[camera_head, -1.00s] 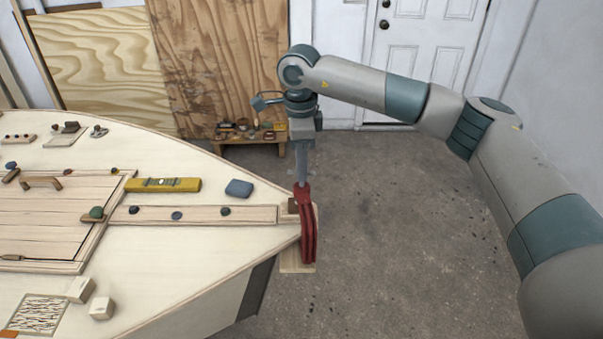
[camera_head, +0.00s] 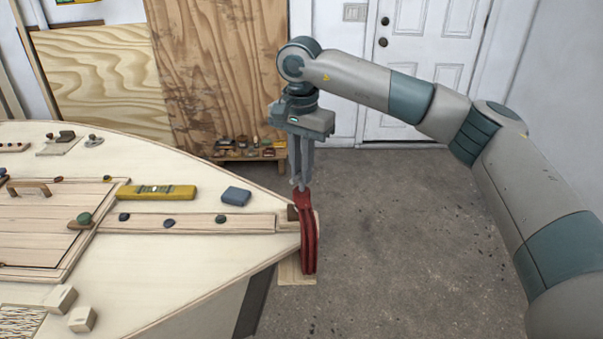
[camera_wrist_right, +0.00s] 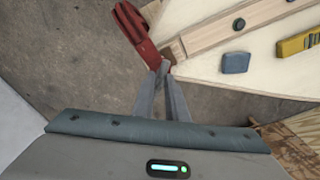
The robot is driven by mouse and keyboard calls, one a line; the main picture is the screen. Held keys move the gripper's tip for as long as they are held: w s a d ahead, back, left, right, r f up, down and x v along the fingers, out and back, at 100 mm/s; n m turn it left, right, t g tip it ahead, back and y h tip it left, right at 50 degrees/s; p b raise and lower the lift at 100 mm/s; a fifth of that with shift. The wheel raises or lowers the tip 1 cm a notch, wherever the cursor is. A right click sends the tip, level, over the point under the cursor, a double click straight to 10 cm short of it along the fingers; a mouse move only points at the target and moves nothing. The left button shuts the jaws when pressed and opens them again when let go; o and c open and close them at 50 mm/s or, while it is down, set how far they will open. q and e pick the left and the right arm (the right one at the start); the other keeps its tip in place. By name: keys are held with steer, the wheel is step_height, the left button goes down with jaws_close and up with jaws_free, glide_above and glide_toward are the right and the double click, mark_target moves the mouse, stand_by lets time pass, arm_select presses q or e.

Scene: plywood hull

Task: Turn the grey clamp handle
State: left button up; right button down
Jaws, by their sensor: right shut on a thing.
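A red clamp (camera_head: 308,235) sits at the pointed tip of the plywood hull (camera_head: 180,270), and it also shows in the right wrist view (camera_wrist_right: 135,30). My right gripper (camera_head: 299,186) points down from above, its fingers together at the top of the clamp. In the right wrist view, my right gripper (camera_wrist_right: 160,72) has its fingertips close together beside the red clamp and a small brown block (camera_wrist_right: 174,50). The grey handle is hard to tell apart from my grey fingers; they hide it. My left gripper is in neither view.
On the deck lie a yellow level (camera_head: 156,192), a blue block (camera_head: 236,196) and a long wooden strip (camera_head: 250,222) with dark knobs. A low bench (camera_head: 250,155) with small items stands behind the hull. The concrete floor (camera_head: 400,220) to the right is clear.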

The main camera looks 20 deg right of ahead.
steer(key=n, duration=0.2)
steer(key=n+b, duration=0.1)
steer(key=shift+s+f+n, duration=0.1)
steer(key=shift+f+n, duration=0.25)
steer(key=shift+n, duration=0.05)
steer(key=n, duration=0.2)
steer(key=shift+n, duration=0.3)
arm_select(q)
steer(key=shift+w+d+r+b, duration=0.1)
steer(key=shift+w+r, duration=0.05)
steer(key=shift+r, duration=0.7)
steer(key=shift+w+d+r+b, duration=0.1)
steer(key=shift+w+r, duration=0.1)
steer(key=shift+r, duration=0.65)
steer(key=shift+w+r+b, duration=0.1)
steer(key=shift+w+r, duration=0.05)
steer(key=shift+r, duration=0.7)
arm_select(e)
steer(key=shift+n, duration=1.3)
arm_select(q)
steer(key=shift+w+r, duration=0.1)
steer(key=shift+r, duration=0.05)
arm_select(e)
steer(key=c, duration=1.7)
jaws_free()
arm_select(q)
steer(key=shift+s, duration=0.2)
arm_select(e)
steer(key=shift+o, duration=0.2)
steer(key=shift+r, duration=0.15)
